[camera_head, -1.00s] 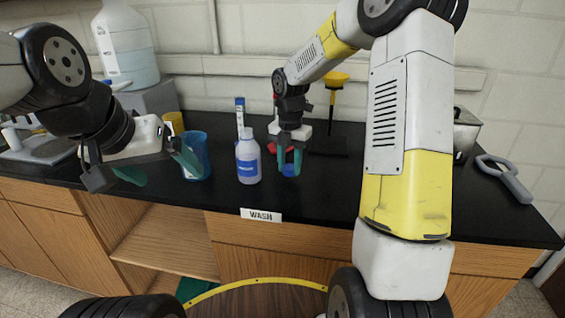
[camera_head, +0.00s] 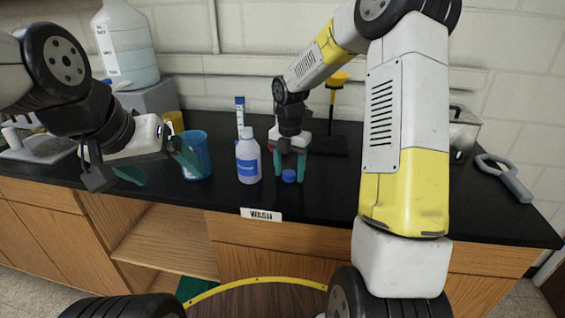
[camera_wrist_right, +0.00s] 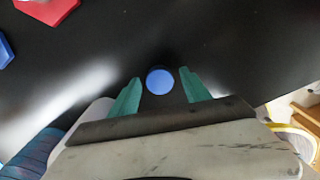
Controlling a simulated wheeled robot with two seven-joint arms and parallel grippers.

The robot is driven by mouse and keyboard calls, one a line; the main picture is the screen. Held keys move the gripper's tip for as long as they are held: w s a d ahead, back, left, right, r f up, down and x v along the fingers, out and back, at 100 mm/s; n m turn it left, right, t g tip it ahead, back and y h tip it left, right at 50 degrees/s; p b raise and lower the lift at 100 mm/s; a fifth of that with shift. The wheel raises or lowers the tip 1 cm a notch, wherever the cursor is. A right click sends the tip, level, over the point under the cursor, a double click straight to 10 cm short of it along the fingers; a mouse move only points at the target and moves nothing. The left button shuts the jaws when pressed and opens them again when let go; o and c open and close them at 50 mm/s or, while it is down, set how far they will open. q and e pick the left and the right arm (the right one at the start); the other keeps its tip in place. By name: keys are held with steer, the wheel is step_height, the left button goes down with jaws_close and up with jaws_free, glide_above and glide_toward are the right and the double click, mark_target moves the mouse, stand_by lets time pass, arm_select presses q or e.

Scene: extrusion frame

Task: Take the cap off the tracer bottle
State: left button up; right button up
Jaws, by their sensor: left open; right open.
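A white bottle with a blue label (camera_head: 248,162) stands upright on the black counter; its top looks pale, with no blue cap on it. A round blue cap (camera_head: 289,175) lies on the counter to the right of the bottle. In the right wrist view the cap (camera_wrist_right: 160,80) sits between the teal fingertips with a gap on both sides. My right gripper (camera_head: 289,170) is open above and around the cap, not touching it. My left gripper (camera_head: 155,172) is open and empty, tilted over the counter at the left, near a blue cup.
The blue cup (camera_head: 196,157) stands left of the bottle, with a yellow cup (camera_head: 174,121) behind it. A tall blue-and-white item (camera_head: 240,115) stands behind the bottle. A WASH label (camera_head: 261,215) is on the front edge.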

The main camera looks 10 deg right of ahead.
mark_target(289, 173)
steer(key=s+r+m+t, duration=0.1)
steer(key=s+r+m, duration=0.2)
steer(key=r, duration=0.5)
steer(key=s+r+m, duration=0.3)
steer(key=r, duration=0.6)
steer(key=s+d+r+m+t+y, duration=0.1)
steer(key=s+m+t, duration=0.1)
steer(key=s+m, duration=0.7)
steer(key=s+d+r+m+t+y, duration=0.1)
steer(key=s+m+t, duration=0.2)
steer(key=s+m, duration=0.6)
steer(key=m, duration=0.4)
steer(key=shift+s+d, duration=0.15)
steer(key=shift+d, duration=0.15)
